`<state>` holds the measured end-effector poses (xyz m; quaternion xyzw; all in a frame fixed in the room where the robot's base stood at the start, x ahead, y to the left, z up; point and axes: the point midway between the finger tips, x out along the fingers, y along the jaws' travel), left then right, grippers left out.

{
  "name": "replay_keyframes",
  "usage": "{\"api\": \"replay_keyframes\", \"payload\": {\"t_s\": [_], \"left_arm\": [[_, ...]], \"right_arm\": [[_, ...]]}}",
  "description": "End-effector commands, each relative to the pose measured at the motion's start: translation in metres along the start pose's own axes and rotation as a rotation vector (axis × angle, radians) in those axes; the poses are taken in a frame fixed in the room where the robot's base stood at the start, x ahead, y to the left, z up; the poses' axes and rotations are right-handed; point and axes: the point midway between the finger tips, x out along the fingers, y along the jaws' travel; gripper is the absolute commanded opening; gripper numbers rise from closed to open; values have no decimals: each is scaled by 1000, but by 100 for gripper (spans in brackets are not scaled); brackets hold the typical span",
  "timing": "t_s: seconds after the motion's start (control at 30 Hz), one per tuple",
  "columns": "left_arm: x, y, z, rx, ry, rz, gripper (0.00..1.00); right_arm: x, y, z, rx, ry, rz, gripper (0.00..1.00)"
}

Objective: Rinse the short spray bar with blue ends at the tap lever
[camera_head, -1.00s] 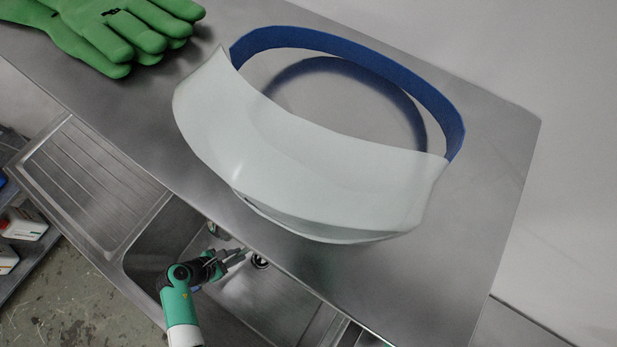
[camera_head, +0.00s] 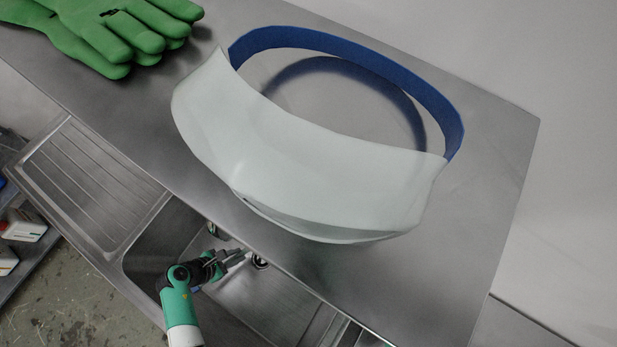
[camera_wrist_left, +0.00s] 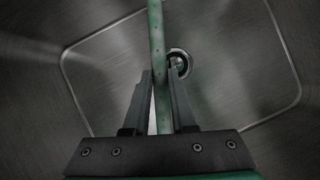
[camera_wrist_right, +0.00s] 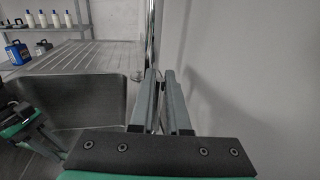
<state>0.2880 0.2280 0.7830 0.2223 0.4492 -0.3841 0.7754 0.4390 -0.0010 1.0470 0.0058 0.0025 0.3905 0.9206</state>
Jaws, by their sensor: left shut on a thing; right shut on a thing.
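My left gripper (camera_head: 232,260) reaches into the sink in the head view, near the drain. In the left wrist view it (camera_wrist_left: 160,85) is shut on a thin green bar (camera_wrist_left: 156,35) with small holes, the spray bar, held above the sink floor. The bar's ends are not clearly seen, so their colour cannot be told. In the right wrist view my right gripper (camera_wrist_right: 160,75) is shut, with a thin upright chrome pipe (camera_wrist_right: 150,35) rising just beyond its tips. What lies between its fingers is mostly hidden, so I cannot tell whether it is the tap lever.
The drain (camera_wrist_left: 180,63) lies beside the bar. The ribbed drainboard (camera_head: 90,185) adjoins the sink (camera_head: 150,245). A large face shield (camera_head: 300,175) and green gloves (camera_head: 120,35) lie on the upper surface in the head view. Bottles (camera_wrist_right: 42,18) stand on a shelf.

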Motion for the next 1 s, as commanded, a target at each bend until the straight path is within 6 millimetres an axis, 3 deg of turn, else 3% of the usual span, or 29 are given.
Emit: {"api": "replay_keyframes", "payload": {"t_s": [0.2,0.47,0.5,0.67,1.0], "left_arm": [[13,0,-8,0,0,0,0],[12,0,-6,0,0,0,0],[12,0,-6,0,0,0,0],[12,0,-6,0,0,0,0],[11,0,-6,0,0,0,0]], "right_arm": [[-1,5,-5,-99,-21,2,0],[-1,7,-1,-132,-26,1,0],[-1,7,-1,-132,-26,1,16],[-1,6,-1,-131,-26,1,44],[-2,7,-1,-130,-26,1,44]]}}
